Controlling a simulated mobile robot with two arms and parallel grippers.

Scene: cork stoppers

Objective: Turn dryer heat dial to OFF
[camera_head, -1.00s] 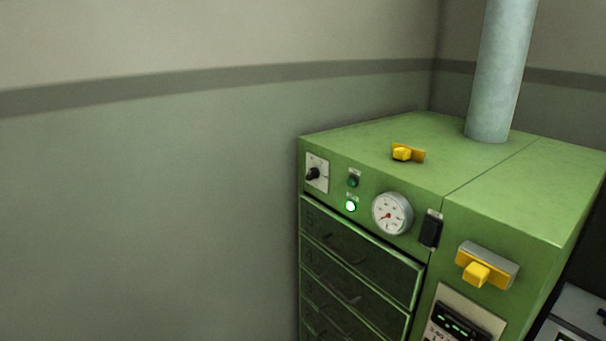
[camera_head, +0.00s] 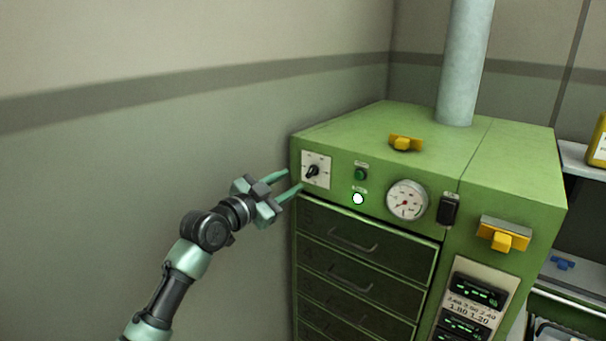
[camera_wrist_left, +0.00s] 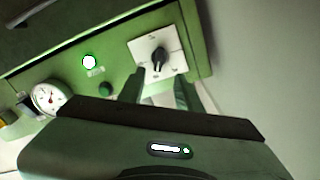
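The green dryer (camera_head: 395,150) stands in the corner. Its heat dial, a black knob (camera_head: 313,171) on a white square plate, is at the upper left of the front panel. My left gripper (camera_head: 293,182) is open, with its two green fingers pointing at the dial plate from the left and front. In the left wrist view the dial knob (camera_wrist_left: 158,57) shows just beyond the fingertips (camera_wrist_left: 158,88), and nothing is between the fingers. The fingers look apart from the knob. The plate's markings are too small to read. My right gripper is not in view.
Right of the dial are a dark green button (camera_head: 361,174), a lit lamp (camera_head: 358,198), a round gauge (camera_head: 406,199) and a black switch (camera_head: 448,210). Drawers (camera_head: 365,255) lie below. The wall at left is bare.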

